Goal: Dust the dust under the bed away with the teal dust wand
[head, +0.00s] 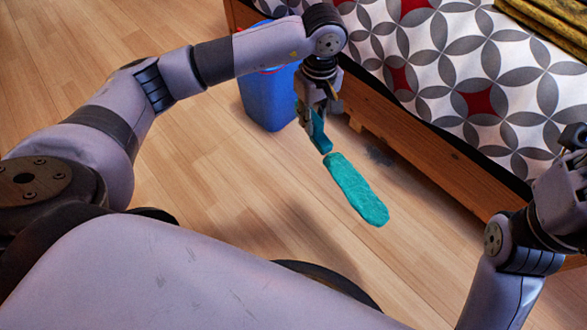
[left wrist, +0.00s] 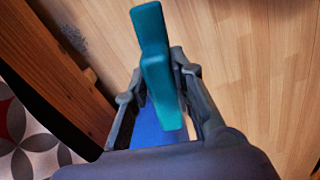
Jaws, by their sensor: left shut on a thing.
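The teal dust wand (head: 356,190) is in my left gripper (head: 319,108), held by its handle below the jaws. Its long soft head slants down to the right above the floor, beside the bed. In the left wrist view the wand (left wrist: 157,70) stands between the two fingers of my left gripper (left wrist: 158,82). A grey dust patch (head: 380,156) lies on the floor by the bed's lower edge, behind the wand head and apart from it in the picture. The dust (left wrist: 72,38) also shows in the left wrist view. My right gripper (head: 573,140) is partly cut off at the right edge.
The bed (head: 430,150) has a wooden side rail and a patterned cover; its rail stands close to my left gripper. A blue bin (head: 268,102) stands on the floor behind my left gripper. The wooden floor (head: 220,165) is open on the left.

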